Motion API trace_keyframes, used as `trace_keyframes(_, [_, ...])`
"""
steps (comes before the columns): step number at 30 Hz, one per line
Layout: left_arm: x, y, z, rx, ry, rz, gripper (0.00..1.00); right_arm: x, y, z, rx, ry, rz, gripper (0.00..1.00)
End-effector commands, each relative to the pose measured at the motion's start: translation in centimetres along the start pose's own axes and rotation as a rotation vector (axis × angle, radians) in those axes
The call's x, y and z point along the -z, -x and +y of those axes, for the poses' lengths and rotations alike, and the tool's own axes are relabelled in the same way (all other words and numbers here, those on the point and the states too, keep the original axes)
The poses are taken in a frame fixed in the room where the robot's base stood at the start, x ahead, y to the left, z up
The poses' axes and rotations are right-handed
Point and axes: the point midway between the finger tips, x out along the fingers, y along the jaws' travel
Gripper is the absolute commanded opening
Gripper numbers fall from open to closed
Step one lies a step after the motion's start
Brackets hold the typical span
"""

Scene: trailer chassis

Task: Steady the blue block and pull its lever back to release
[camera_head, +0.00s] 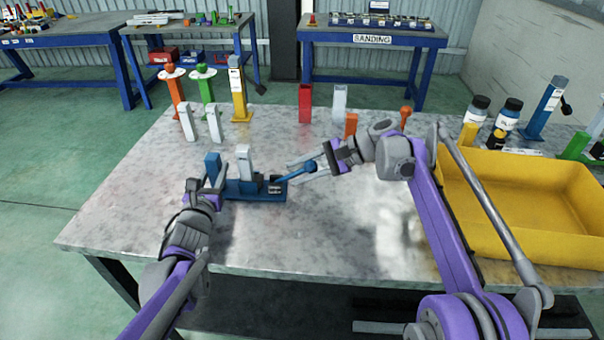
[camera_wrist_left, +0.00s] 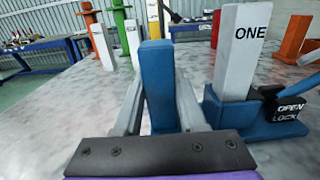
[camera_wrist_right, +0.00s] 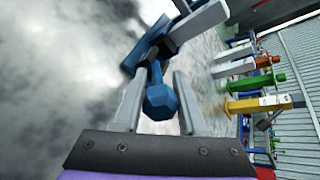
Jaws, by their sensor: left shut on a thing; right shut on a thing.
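The blue block (camera_head: 255,190) lies on the table with an upright blue post (camera_wrist_left: 158,85) at its left end. A white piece marked ONE (camera_wrist_left: 238,50) stands upright in it. Beside this is a black part marked OPEN and LOCK (camera_wrist_left: 288,112). My left gripper (camera_head: 212,180) is shut on the blue post, one finger on each side. The blue lever (camera_head: 295,174) slants up and right from the block to a faceted knob (camera_wrist_right: 160,100). My right gripper (camera_head: 306,165) is shut on the knob, which shows between its fingers.
White pieces (camera_head: 213,122), orange, green and yellow stands (camera_head: 240,95), and a red holder (camera_head: 305,103) stand behind the block. A yellow bin (camera_head: 520,165) and bottles (camera_head: 508,118) are at the right. The table's front left is clear.

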Motion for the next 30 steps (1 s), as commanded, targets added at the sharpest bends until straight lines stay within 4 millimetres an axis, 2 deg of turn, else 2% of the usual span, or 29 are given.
trace_keyframes(15, [0.0,0.0,-0.1,0.002,-0.001,-0.001,0.0,-1.8,-0.8,-2.0,-0.251,0.015,0.25,0.0])
trace_keyframes(30, [0.0,0.0,-0.1,0.002,0.0,-0.001,0.0,-2.4,-1.1,-2.2,-0.326,0.019,0.329,0.0])
